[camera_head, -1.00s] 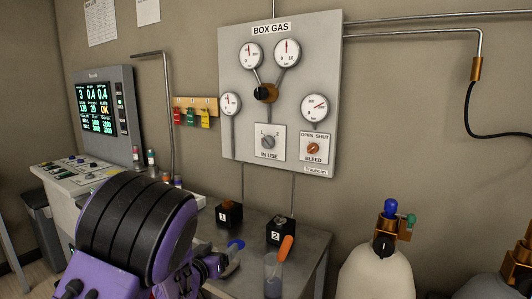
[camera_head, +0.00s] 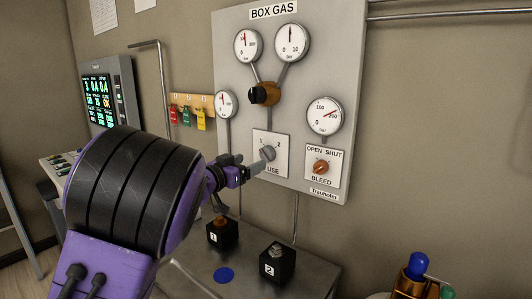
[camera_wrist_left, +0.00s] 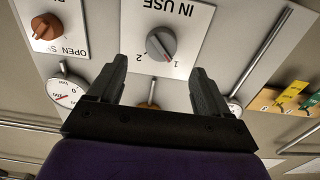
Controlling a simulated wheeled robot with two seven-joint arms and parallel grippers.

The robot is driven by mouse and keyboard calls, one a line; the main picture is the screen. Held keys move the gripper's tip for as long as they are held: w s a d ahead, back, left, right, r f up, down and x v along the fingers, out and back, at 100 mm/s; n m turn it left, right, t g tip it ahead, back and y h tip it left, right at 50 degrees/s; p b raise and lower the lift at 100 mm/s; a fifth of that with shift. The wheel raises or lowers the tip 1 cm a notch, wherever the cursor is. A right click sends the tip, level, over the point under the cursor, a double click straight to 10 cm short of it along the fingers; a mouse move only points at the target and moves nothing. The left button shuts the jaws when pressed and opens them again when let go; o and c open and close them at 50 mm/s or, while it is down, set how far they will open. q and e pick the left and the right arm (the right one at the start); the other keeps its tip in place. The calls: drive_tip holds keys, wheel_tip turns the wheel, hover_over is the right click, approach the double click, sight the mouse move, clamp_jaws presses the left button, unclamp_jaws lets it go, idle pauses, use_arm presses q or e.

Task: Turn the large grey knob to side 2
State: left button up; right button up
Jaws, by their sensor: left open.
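The large grey knob (camera_head: 268,152) sits on the white IN USE plate (camera_head: 262,140), between the marks 1 and 2. In the left wrist view the knob (camera_wrist_left: 161,43) appears upside down, and its red pointer line faces the 1. My left gripper (camera_head: 255,165) is in front of the lower part of the plate and partly covers the words IN USE. In the left wrist view the open jaws (camera_wrist_left: 159,70) are empty, one finger on each side of the knob's line and set back from it. The right gripper is not in view.
Close by on the BOX GAS panel are a black knob (camera_head: 262,94) above, an orange BLEED knob (camera_head: 320,167) to the right and several gauges. Below, a bench holds black blocks marked 1 (camera_head: 222,236) and 2 (camera_head: 277,264). Coloured tags (camera_head: 187,116) hang at left.

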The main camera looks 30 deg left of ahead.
sight(264, 157)
use_arm(q)
drive_tip(key=w+p, duration=0.1)
drive_tip(key=w, duration=0.3)
drive_tip(key=w+p, duration=0.1)
drive_tip(key=w, duration=0.3)
drive_tip(key=shift+d+f, duration=0.1)
drive_tip(key=shift+f, duration=0.1)
drive_tip(key=shift+s+d+r, duration=0.1)
drive_tip(key=shift+s+r, duration=0.05)
drive_tip(key=shift+s, duration=0.1)
drive_tip(key=shift+w, duration=0.1)
drive_tip(key=c, duration=1)
